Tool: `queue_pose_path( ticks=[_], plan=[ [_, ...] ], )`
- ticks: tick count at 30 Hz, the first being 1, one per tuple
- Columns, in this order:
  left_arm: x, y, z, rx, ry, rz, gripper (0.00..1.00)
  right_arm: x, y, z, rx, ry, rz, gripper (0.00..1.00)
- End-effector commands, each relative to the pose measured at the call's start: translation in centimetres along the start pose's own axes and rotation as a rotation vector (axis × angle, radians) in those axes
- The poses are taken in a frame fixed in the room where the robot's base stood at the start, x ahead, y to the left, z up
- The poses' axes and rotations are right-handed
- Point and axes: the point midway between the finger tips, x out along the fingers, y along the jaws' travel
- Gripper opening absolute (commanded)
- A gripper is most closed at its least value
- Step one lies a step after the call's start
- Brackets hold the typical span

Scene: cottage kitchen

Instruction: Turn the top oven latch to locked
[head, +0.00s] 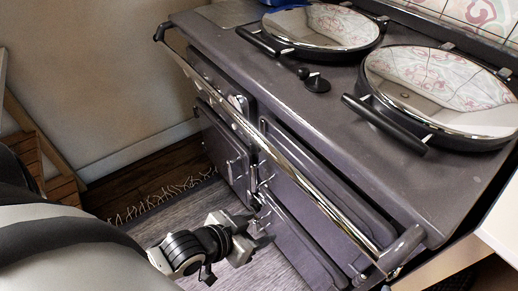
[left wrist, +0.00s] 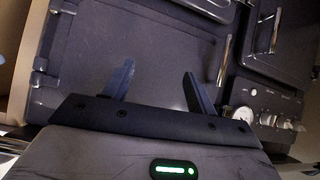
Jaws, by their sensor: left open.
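The dark oven range (head: 330,120) stands on the right in the head view. Small chrome latches (head: 265,181) show at the inner edges of its doors, and I cannot tell for certain which is the top oven latch. In the left wrist view, one bar-shaped chrome latch (left wrist: 224,62) lies just beyond the fingers and another (left wrist: 275,30) lies further to the right. My left gripper (head: 262,229) is low in front of the doors. In the left wrist view its two fingers (left wrist: 158,88) are apart with nothing between them, clear of the latches. My right gripper is not seen.
A long chrome rail (head: 280,150) runs across the range front, above my left gripper. Control knobs (left wrist: 243,115) sit at the right in the left wrist view. Two round lids (head: 322,27) are shut on top. A fringed rug (head: 180,208) covers the floor.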

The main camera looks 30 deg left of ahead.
Motion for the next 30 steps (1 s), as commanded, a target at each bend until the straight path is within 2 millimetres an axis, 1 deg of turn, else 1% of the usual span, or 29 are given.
queue_pose_path(
  ticks=[1,5,8,9,11,12,15,18,21,23,26,30],
  plan=[
    [0.4,-0.7,0.4,0.012,0.025,0.008,0.57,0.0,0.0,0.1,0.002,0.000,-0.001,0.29],
    [0.9,-2.7,0.8,0.023,0.121,0.030,0.57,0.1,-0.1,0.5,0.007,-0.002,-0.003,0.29],
    [0.9,-5.3,1.2,0.032,0.214,0.046,0.57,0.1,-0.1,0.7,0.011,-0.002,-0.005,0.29],
    [0.7,-6.6,1.3,0.038,0.258,0.052,0.57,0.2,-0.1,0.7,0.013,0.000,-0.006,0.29],
    [0.2,-8.9,1.2,0.044,0.330,0.060,0.57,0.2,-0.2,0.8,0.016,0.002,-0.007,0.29],
    [-0.2,-10.5,1.0,0.051,0.380,0.065,0.57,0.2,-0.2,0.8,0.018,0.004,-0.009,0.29],
    [-1.7,-14.1,0.1,0.067,0.493,0.074,0.57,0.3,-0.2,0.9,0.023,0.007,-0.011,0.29],
    [-3.0,-16.6,-0.9,0.081,0.574,0.081,0.57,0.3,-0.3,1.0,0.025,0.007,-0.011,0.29],
    [-3.8,-17.8,-1.6,0.089,0.621,0.085,0.57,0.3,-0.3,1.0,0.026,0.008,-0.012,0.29],
    [-3.8,-18.1,-1.9,0.091,0.633,0.085,0.57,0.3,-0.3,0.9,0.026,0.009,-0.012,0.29],
    [-3.1,-18.0,-2.6,0.091,0.641,0.087,0.57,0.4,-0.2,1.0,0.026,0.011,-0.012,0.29],
    [-1.0,-17.7,-4.1,0.091,0.643,0.087,0.57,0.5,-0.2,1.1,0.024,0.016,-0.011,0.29]
  ],
)
